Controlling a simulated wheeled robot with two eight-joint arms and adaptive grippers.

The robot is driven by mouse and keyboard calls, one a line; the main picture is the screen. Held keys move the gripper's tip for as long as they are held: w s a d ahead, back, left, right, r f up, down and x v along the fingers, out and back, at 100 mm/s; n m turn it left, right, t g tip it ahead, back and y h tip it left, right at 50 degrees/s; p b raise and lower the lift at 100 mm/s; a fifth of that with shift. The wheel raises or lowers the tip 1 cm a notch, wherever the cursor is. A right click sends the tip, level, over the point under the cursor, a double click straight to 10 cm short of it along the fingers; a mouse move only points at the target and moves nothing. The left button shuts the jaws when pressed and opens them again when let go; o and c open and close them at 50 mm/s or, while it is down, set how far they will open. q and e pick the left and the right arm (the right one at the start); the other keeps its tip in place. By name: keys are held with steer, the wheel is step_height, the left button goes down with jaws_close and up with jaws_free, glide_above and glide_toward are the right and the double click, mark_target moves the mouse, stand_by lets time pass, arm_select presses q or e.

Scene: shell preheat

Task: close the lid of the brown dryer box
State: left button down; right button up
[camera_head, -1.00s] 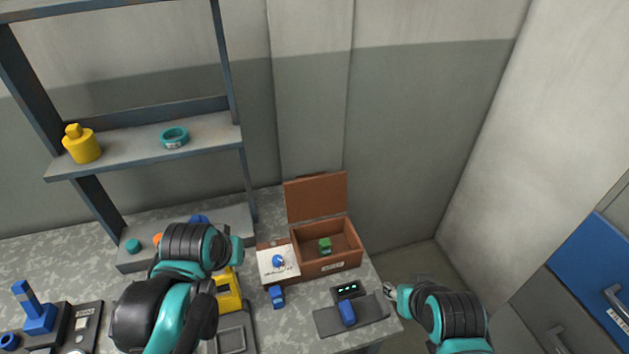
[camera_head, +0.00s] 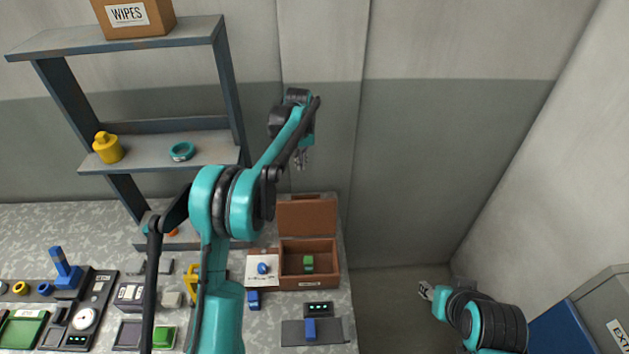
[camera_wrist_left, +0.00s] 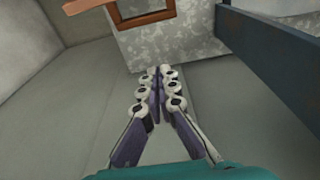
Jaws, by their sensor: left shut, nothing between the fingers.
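The brown dryer box (camera_head: 310,282) stands on the speckled bench. Its lid (camera_head: 307,217) is up, standing open at the back edge. A green object (camera_head: 308,263) lies inside the box. In the left wrist view, part of the box (camera_wrist_left: 147,19) shows at the top. My left gripper (camera_head: 301,160) is raised above and behind the lid, apart from it. In the left wrist view its fingers (camera_wrist_left: 158,95) are together with nothing between them. My right gripper (camera_head: 426,290) is to the right of the bench, away from the box; its fingers are too small to judge.
A shelf (camera_head: 150,152) with a yellow bottle (camera_head: 108,148) and a teal ring (camera_head: 182,151) stands left of my left arm. A white card (camera_head: 261,274) and a blue item (camera_head: 254,299) lie left of the box. A dark tray (camera_head: 334,333) lies in front. Floor right of the bench is clear.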

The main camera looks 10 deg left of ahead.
arm_select(q)
step_height(320, 180, down, 11)
steer(key=w, duration=0.2)
steer(key=s, duration=0.1)
steer(key=s+r, duration=0.1)
steer(key=s, duration=0.2)
steer(key=shift+d+r+b, duration=0.2)
steer(key=shift+d+b, duration=0.1)
steer(key=shift+d, duration=0.05)
steer(key=shift+s, duration=0.15)
